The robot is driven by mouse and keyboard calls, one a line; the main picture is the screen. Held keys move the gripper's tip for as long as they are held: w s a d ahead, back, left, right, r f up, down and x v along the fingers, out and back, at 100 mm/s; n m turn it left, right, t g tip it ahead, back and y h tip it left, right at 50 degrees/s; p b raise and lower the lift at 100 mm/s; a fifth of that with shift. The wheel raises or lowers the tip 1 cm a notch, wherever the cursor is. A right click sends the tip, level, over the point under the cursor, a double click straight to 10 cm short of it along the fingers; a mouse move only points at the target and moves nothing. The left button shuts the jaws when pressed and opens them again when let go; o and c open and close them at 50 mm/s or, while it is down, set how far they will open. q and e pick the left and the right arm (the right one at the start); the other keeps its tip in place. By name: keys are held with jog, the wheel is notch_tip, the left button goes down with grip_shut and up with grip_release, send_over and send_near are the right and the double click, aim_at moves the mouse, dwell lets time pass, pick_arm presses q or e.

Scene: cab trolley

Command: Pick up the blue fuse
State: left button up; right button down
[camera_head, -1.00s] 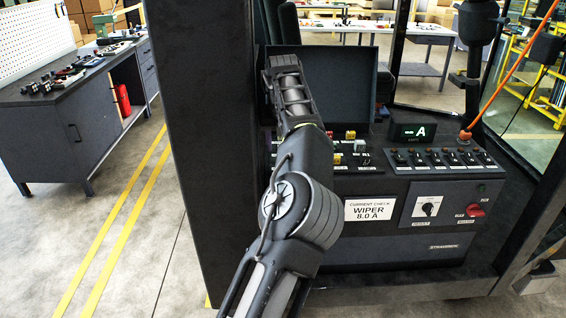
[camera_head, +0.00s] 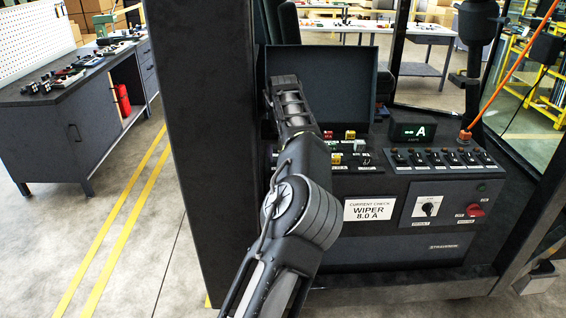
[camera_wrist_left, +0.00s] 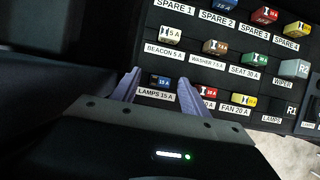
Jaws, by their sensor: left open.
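In the left wrist view, a blue fuse (camera_wrist_left: 158,80) sits in the panel above the label "LAMPS 15 A". My left gripper (camera_wrist_left: 159,76) is open, with its two fingers on either side of this fuse as seen from the wrist; I cannot tell whether they touch it. A second blue fuse (camera_wrist_left: 223,4) sits at the top edge, by the labels "SPARE 1" and "SPARE 2". In the head view my left arm hides the gripper's fingers and the left part of the fuse panel. My right gripper is not in view.
Close by are a red fuse (camera_wrist_left: 209,92), a yellow fuse (camera_wrist_left: 243,100), a brown fuse (camera_wrist_left: 215,46) and a green fuse (camera_wrist_left: 249,59). An open lid (camera_head: 335,92) stands behind the panel. A dark cab post (camera_head: 205,150) rises left of my arm.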

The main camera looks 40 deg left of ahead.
pick_arm(q)
jog(key=shift+c, duration=0.4)
grip_shut()
